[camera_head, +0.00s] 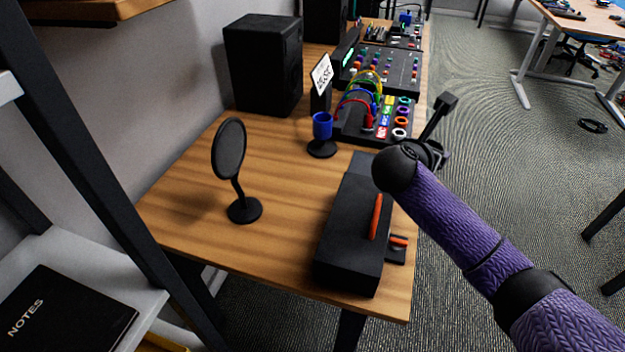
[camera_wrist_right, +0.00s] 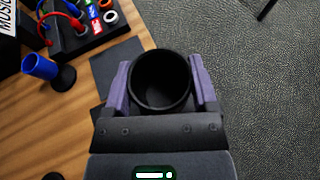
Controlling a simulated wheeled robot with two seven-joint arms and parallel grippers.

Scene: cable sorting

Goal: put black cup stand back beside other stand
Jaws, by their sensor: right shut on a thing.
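The black cup stand (camera_wrist_right: 160,82) shows from above in the right wrist view as a round, empty black cup. My right gripper (camera_wrist_right: 159,90) is shut around it, with a purple finger on each side. In the head view my right gripper (camera_head: 432,155) is past the table's right edge, mostly behind my wrist, and I cannot make out the cup there. The other stand, a blue cup on a black base (camera_head: 322,128), stands upright on the table; it also shows at left in the wrist view (camera_wrist_right: 40,67). My left gripper is out of view.
A black box with orange handles (camera_head: 345,245) lies near the table's front right. A round black screen on a stand (camera_head: 229,150) stands at left. A cable board (camera_head: 375,115) and a speaker (camera_head: 264,64) are behind. Bare wood (camera_head: 285,200) lies between.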

